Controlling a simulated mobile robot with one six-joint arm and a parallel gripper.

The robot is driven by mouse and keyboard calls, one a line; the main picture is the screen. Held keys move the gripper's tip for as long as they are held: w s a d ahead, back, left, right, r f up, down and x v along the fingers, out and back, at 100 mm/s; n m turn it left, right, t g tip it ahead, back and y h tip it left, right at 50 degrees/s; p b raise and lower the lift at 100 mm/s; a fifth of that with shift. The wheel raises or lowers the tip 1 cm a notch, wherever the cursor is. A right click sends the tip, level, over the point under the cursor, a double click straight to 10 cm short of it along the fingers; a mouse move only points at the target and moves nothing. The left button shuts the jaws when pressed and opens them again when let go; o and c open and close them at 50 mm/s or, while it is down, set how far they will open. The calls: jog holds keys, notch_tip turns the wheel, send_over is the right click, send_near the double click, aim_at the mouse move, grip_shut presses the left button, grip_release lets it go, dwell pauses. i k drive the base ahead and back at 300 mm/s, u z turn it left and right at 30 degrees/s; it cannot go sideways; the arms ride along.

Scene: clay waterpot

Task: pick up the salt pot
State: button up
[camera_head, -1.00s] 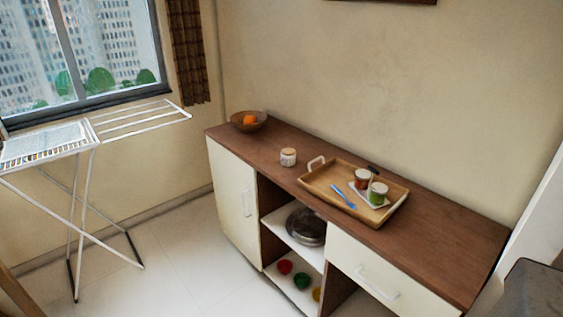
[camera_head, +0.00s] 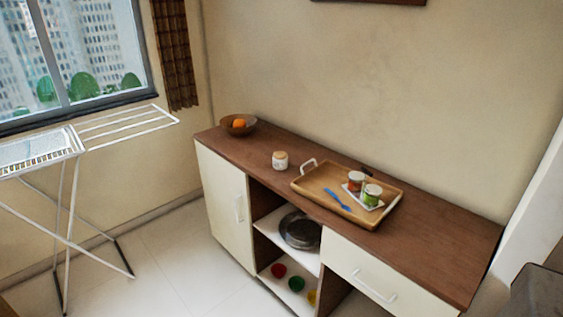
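A small white pot (camera_head: 280,161) with a light brown lid and faint markings stands upright on the brown top of the sideboard (camera_head: 440,224). It is left of the wooden tray and apart from it, and looks like the salt pot, though its label is too small to read. Two small jars, one with red (camera_head: 356,181) and one with green (camera_head: 372,194), stand on a white dish in the tray (camera_head: 318,202). My gripper is not in view.
A bowl (camera_head: 239,125) with an orange fruit stands at the sideboard's left end. A blue utensil (camera_head: 338,201) lies in the tray. Below are a dark pan (camera_head: 300,230) and small coloured bowls (camera_head: 297,284). A white drying rack (camera_head: 70,165) stands left; floor before the sideboard is clear.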

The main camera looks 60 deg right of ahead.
aim_at(280, 157)
jog(key=i, duration=0.85)
jog(key=u, duration=0.05)
